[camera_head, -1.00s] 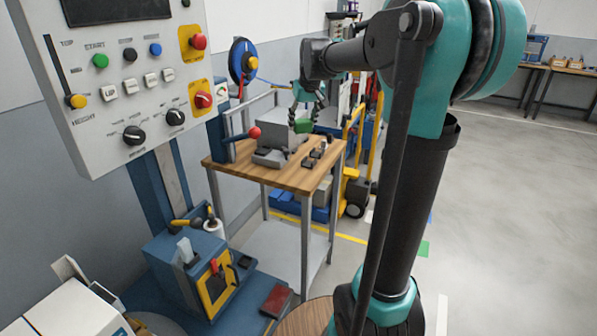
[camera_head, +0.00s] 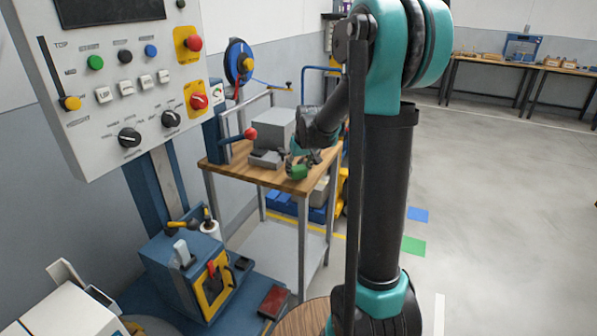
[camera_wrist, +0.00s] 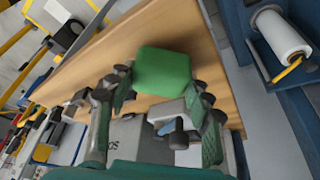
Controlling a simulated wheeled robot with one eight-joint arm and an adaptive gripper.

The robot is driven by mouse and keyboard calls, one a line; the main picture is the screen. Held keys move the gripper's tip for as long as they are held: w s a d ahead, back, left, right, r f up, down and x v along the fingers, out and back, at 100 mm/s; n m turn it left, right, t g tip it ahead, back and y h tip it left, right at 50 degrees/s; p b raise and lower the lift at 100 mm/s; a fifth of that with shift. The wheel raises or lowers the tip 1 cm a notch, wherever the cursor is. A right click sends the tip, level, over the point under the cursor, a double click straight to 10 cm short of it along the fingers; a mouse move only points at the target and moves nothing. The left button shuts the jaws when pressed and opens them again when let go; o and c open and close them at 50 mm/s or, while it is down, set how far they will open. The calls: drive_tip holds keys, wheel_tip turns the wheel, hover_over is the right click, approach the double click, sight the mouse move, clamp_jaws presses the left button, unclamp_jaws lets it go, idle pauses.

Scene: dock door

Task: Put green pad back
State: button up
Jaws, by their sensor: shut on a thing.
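The green pad (camera_head: 297,171) is a small block with rounded edges. It shows large in the wrist view (camera_wrist: 162,68), held between the fingers of my gripper (camera_wrist: 160,88). My gripper (camera_head: 300,161) is shut on it over the right front part of the wooden table (camera_head: 228,172). Whether the pad touches the table top cannot be told. A flat green square (camera_head: 414,246) lies on the floor right of my arm.
A grey machine (camera_head: 275,128) with a red-knobbed lever (camera_head: 250,133) stands on the table. A control panel (camera_head: 130,75) rises at left, with a blue unit (camera_head: 190,265) below it. A blue floor square (camera_head: 418,214) lies beyond the green one.

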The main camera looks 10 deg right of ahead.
drive_tip(key=shift+f, duration=0.5)
drive_tip(key=o, duration=1)
drive_tip(key=shift+f, duration=0.1)
drive_tip(key=v, duration=1.2)
drive_tip(key=s+d+f+m, duration=0.1)
drive_tip(key=s+f, duration=0.7)
drive_tip(key=s, duration=0.5)
drive_tip(key=s+d+f+m, duration=0.1)
drive_tip(key=s+d+f, duration=0.1)
drive_tip(key=s+f, duration=0.7)
drive_tip(key=s, duration=0.4)
drive_tip(key=shift+s+h, duration=0.15)
drive_tip(key=shift+h, duration=0.25)
drive_tip(key=shift+d, duration=0.15)
